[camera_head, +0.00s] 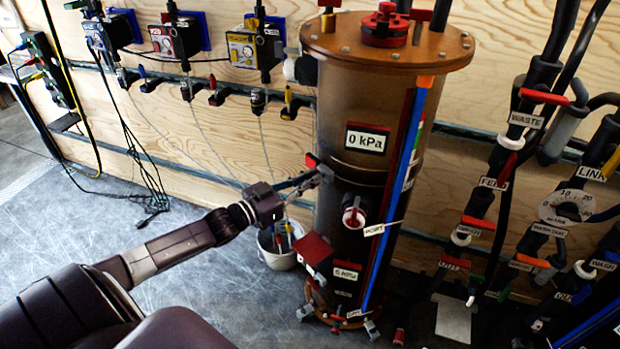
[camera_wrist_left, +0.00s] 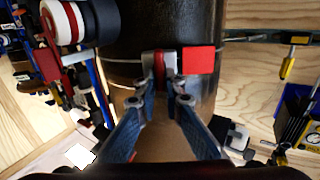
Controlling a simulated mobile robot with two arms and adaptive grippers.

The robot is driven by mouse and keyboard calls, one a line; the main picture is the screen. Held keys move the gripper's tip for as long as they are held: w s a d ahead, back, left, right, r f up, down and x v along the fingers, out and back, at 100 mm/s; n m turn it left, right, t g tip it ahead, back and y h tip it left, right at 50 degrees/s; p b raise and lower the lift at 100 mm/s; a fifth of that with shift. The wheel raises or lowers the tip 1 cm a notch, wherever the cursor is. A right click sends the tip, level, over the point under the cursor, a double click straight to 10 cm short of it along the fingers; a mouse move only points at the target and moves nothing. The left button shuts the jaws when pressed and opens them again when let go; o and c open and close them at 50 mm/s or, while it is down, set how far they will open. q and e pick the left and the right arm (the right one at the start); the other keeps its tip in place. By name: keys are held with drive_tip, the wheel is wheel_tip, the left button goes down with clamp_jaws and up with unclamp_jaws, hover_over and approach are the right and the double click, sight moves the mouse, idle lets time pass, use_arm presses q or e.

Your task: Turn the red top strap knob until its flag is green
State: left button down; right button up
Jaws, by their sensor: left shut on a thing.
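My left gripper (camera_head: 321,173) reaches in from the left to the side of the tall tank (camera_head: 365,110), at the strap between its amber upper and dark lower part. In the left wrist view the gripper (camera_wrist_left: 165,84) is shut on the strap knob (camera_wrist_left: 166,62), a small grey piece with a red middle. A square red flag (camera_wrist_left: 199,60) stands out beside the knob. In the head view a small red flag (camera_head: 311,160) shows just above the fingertips. The knob is mostly hidden there by the fingers. My right gripper is not in view.
A red and white port knob (camera_head: 354,216) sticks out just below and right of the strap. A lower red flag (camera_head: 313,248) is near the tank's base. A bucket (camera_head: 280,246) stands beside the tank.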

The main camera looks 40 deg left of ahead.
use_arm(q)
drive_tip(key=m, duration=0.2)
drive_tip(key=m+p, duration=0.1)
drive_tip(key=m, duration=0.2)
drive_tip(key=shift+s+d+f+m+p, duration=0.1)
drive_tip(key=shift+d+m+p, duration=0.25)
drive_tip(key=shift+m, duration=0.05)
idle(0.5)
drive_tip(key=c, duration=2)
unclamp_jaws()
drive_tip(key=shift+c, duration=0.2)
